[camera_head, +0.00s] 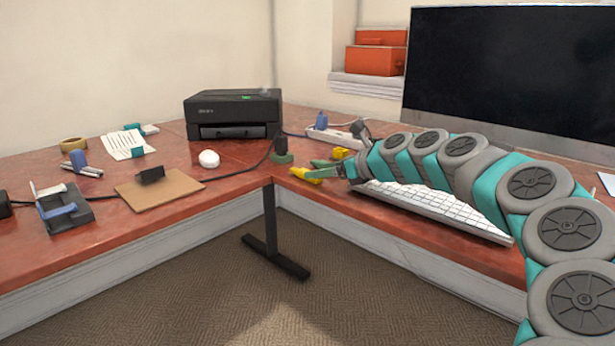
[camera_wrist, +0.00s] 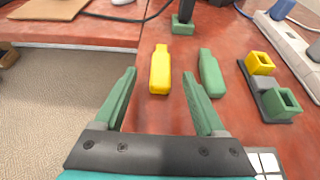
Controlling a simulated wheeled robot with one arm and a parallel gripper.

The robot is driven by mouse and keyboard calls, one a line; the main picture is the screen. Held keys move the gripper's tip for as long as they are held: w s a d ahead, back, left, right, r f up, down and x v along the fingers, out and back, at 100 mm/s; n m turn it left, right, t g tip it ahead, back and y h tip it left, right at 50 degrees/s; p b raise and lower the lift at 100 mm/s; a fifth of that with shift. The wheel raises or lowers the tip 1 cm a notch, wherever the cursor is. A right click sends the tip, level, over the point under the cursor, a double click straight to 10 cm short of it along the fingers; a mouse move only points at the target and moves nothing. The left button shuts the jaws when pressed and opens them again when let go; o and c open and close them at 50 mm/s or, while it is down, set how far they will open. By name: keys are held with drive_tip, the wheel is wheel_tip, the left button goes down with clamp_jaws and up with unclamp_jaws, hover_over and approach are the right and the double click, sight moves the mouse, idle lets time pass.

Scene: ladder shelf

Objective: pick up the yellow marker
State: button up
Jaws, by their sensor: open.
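The yellow marker (camera_wrist: 160,72) lies on the red-brown desk, pointing away from me in the wrist view. It also shows in the head view (camera_head: 303,173), near the desk's inner corner. My gripper (camera_wrist: 158,71) is open and empty, its green fingers on either side of the marker's near half in the picture. I cannot tell the height gap between fingers and marker. The green marker (camera_wrist: 210,73) lies just right of the right finger. A dark holder (camera_wrist: 272,98) with a yellow and a green socket sits further right.
A green-based dark object (camera_wrist: 183,25) stands beyond the markers. A power strip (camera_wrist: 290,45) lies to the right. The keyboard (camera_head: 435,205) is under my arm, below the monitor (camera_head: 510,75). The desk edge (camera_wrist: 70,46) is to the left. A printer (camera_head: 234,114) stands behind.

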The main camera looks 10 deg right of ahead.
drive_tip(key=shift+x, duration=2.5)
drive_tip(key=shift+w+r, duration=0.1)
drive_tip(key=shift+r, duration=0.05)
clamp_jaws()
